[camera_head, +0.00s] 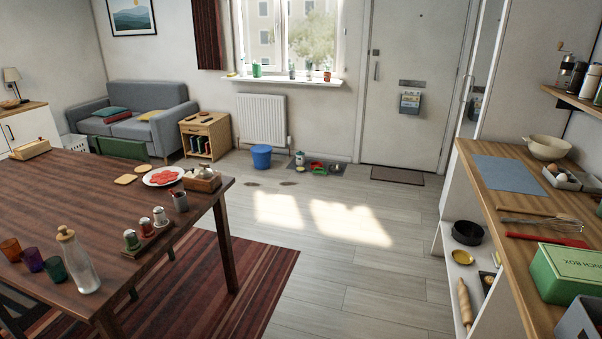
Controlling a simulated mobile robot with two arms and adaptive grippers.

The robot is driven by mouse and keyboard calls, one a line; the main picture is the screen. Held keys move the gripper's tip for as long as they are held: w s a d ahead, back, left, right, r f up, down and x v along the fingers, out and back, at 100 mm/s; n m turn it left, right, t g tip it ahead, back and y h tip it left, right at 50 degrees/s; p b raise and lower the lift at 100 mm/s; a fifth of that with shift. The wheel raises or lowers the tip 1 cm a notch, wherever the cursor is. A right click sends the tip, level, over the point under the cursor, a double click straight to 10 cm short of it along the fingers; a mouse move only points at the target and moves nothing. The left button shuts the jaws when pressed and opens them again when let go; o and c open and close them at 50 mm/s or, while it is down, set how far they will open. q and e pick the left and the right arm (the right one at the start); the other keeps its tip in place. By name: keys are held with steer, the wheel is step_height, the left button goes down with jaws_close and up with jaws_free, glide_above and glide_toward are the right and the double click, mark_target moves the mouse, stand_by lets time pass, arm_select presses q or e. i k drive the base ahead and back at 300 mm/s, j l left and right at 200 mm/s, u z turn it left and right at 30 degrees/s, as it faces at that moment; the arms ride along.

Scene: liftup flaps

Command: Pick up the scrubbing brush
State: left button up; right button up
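I cannot pick out a scrubbing brush for certain in the head view. Small items, including red and green ones, sit on a grey mat (336,171) on the floor under the window, too small to tell apart. A blue bucket (262,156) stands to the left of that mat. Neither of my grippers is in view.
A dining table (60,200) with cups, a bottle and a plate fills the left. A wooden counter (500,205) with a whisk and a green box (572,274) runs along the right. The floor (340,265) between them is clear. Two dark flat items lie near the bucket.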

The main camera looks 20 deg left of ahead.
mark_target(318, 172)
steer(key=i+u, duration=0.2)
steer(key=i, duration=3.75)
steer(key=i+l, duration=0.1)
steer(key=i, duration=2.6)
steer(key=j+u, duration=0.05)
steer(key=j, duration=0.05)
